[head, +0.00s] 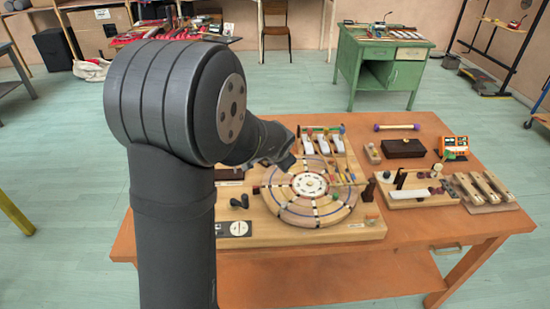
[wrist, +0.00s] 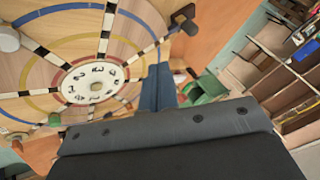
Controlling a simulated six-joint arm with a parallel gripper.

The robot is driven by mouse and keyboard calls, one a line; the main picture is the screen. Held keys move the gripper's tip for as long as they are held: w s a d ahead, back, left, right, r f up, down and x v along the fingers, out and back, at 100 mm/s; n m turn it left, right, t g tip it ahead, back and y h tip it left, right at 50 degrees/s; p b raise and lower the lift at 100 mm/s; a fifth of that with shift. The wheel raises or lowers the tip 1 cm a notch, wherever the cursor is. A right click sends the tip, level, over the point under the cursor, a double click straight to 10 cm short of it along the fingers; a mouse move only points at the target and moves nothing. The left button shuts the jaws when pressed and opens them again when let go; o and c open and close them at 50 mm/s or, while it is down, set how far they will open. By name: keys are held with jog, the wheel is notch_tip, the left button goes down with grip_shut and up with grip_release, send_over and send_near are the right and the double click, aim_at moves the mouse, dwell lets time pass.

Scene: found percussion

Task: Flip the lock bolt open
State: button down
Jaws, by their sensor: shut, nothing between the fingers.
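A round wooden wheel (head: 309,187) with striped spokes and a white numbered hub lies on a wooden board on the orange table. It fills the left of the wrist view (wrist: 95,85). A dark block (wrist: 183,18) stands at the wheel's rim in the wrist view; I cannot tell whether it is the lock bolt. In the head view a dark upright piece (head: 368,191) is at the wheel's right edge. My gripper (head: 287,162) is above the wheel's upper left part, partly hidden by my arm. Its blue fingers (wrist: 158,88) are together, with nothing between them.
Several white keys (head: 323,144) stand behind the wheel. A dark box (head: 403,149), an orange device (head: 454,147) and wooden blocks (head: 485,188) occupy the table's right side. Small dark knobs (head: 239,201) sit left of the wheel. The table's front right (head: 430,235) is clear.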

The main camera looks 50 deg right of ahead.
aim_at(272, 168)
jog(key=x, duration=0.7)
jog(key=shift+f, duration=0.15)
jog(key=w, duration=0.2)
jog(key=w+d, duration=0.1)
jog(key=shift+f, duration=0.25)
jog(key=shift+w+d, duration=0.1)
jog(key=shift+w, duration=0.6)
jog(key=shift+w, duration=1.15)
jog(key=s, duration=0.3)
jog(key=s+a, duration=0.1)
jog(key=shift+s+r, duration=0.2)
jog(key=shift+r, duration=0.15)
jog(key=v, duration=0.9)
